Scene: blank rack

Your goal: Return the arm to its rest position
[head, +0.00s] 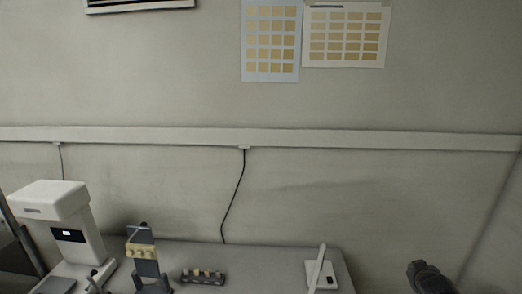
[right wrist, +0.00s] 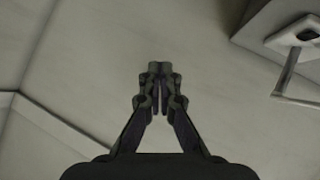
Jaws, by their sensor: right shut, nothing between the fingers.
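My right gripper (head: 428,272) is at the lower right of the head view, dark, to the right of the table's right end. In the right wrist view my right gripper (right wrist: 159,68) has its fingertips together with nothing between them. It hangs in free space, apart from any object. My left gripper is not in either view.
A grey table (head: 275,262) runs along the wall. It bears a white machine (head: 62,215), a dark stand with tan pieces (head: 142,262), a small dark rack (head: 203,277) and a white device with an upright arm (head: 320,275). Between rack and device the table is clear.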

